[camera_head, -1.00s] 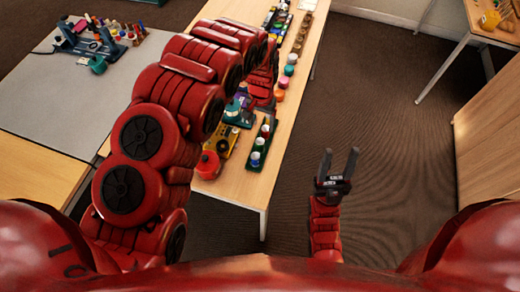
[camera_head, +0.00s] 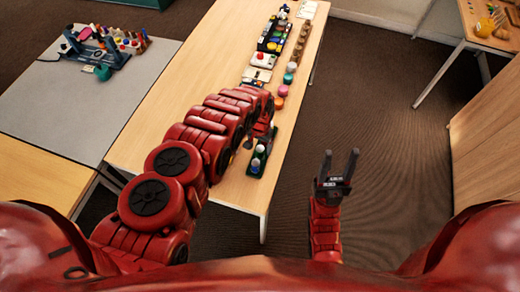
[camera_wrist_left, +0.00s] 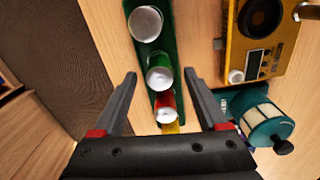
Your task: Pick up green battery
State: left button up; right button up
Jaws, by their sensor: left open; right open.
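In the left wrist view a green battery (camera_wrist_left: 159,77) with a silver top stands in a dark green holder (camera_wrist_left: 168,45). A battery with a wide silver top (camera_wrist_left: 146,24) is beside it, and a red one (camera_wrist_left: 165,107) is on its other side. My left gripper (camera_wrist_left: 160,75) is open, with its fingertips on either side of the green battery; I cannot tell whether they touch it. The holder also shows in the head view (camera_head: 255,168), near the table's edge. My right gripper (camera_head: 339,158) is open and empty, away from the table.
In the left wrist view a yellow meter (camera_wrist_left: 257,45) and a teal cylinder device (camera_wrist_left: 262,118) stand to the right of the holder. In the head view, coloured pots and devices line the table's (camera_head: 180,75) right edge. Its left part is clear.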

pick_arm(q)
jog(key=shift+w+f, duration=0.1)
jog(key=shift+f, duration=0.85)
grip_shut()
